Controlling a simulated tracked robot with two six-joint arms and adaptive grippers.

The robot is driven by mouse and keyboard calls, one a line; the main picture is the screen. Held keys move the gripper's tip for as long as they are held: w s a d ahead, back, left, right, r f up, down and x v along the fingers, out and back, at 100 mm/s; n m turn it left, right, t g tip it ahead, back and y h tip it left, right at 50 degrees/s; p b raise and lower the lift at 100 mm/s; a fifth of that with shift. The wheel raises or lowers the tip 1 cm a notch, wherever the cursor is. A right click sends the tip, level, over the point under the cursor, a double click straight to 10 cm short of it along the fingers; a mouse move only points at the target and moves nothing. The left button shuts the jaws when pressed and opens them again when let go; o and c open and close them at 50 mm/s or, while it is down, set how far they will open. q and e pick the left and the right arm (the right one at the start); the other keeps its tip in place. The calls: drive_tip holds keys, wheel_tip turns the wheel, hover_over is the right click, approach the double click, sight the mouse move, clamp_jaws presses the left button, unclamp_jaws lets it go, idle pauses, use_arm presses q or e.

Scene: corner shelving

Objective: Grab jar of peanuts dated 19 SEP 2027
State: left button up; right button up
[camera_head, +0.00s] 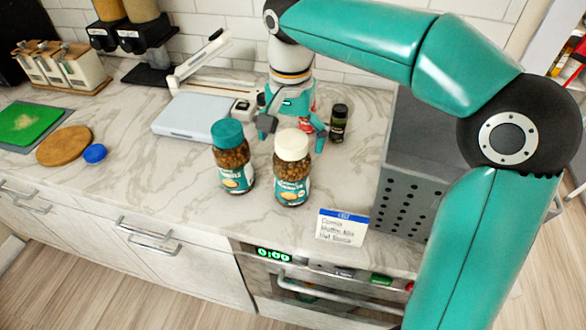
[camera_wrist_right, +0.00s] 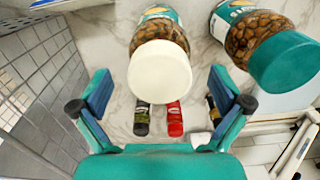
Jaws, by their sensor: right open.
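Two peanut jars stand upright on the marble counter. One has a teal lid (camera_head: 233,170) and one a cream-white lid (camera_head: 292,167). No date can be read on either. Whether the fingers touch the white-lidded jar cannot be told. My left gripper is out of view.
A dark spice bottle (camera_head: 339,123) and a red bottle (camera_wrist_right: 174,120) stand close to the right gripper. A white scale (camera_head: 192,118) is to the left. A perforated metal box (camera_head: 400,190) and a small sign (camera_head: 341,227) are to the right. The counter's front left is clear.

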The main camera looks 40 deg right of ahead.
sight(292, 170)
drive_tip(key=shift+w+f, duration=0.1)
drive_tip(key=shift+f, duration=0.25)
drive_tip(key=shift+d+f, duration=0.15)
drive_tip(key=shift+f, duration=2.2)
drive_tip(key=shift+r, duration=0.1)
drive_tip(key=c, duration=1.6)
